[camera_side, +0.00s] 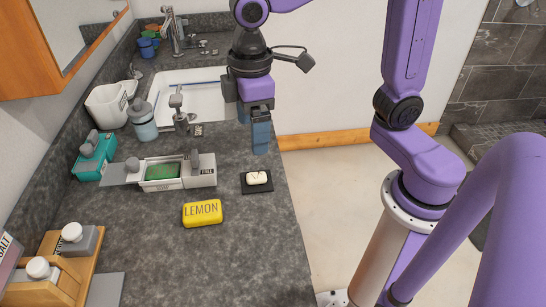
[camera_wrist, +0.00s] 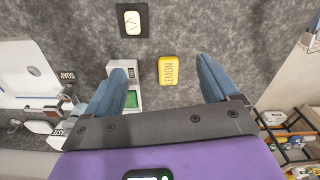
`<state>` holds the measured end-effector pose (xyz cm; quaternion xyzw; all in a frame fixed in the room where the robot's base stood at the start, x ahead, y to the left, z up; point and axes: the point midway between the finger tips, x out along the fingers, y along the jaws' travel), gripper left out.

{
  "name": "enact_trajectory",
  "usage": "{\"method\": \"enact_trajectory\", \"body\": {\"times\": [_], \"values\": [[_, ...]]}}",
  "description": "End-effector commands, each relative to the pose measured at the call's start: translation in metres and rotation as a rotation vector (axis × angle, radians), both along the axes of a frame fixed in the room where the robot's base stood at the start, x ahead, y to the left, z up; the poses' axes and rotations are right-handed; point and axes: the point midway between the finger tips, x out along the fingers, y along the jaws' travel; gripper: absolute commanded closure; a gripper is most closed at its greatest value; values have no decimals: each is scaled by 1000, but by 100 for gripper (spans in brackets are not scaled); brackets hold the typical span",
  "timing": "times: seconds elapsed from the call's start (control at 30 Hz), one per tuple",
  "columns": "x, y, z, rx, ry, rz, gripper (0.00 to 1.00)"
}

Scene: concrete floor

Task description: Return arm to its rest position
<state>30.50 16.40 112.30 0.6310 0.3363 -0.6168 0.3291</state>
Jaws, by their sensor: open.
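My purple arm holds my gripper (camera_side: 259,137) above the right edge of the grey counter (camera_side: 190,265), pointing down. In the wrist view my gripper (camera_wrist: 160,85) has its two blue fingers spread wide with nothing held between them. A yellow bar marked LEMON (camera_side: 202,213) lies on the counter, apart from the fingers; it also shows in the wrist view (camera_wrist: 167,70). A small white bar (camera_side: 257,178) lies on a dark square pad (camera_side: 250,189) near the counter's right edge, below and in front of my gripper.
A white tray with a green bar (camera_side: 162,171) sits left of the pad. A teal box (camera_side: 93,155), a soap bottle (camera_side: 142,120) and the sink (camera_side: 205,103) are behind. A wooden rack (camera_side: 60,262) stands at front left. The counter's front middle is clear.

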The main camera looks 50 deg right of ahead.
Motion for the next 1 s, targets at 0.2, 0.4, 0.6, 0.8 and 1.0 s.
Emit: {"method": "enact_trajectory", "body": {"times": [0.2,0.4,0.6,0.8,1.0], "values": [[-71,-51,-20,5,-3,56,12],[-120,-91,-40,8,-3,97,12],[-140,-109,-50,9,-3,115,12],[-142,-111,-51,8,-2,118,12],[-141,-111,-51,8,-2,118,12]]}}
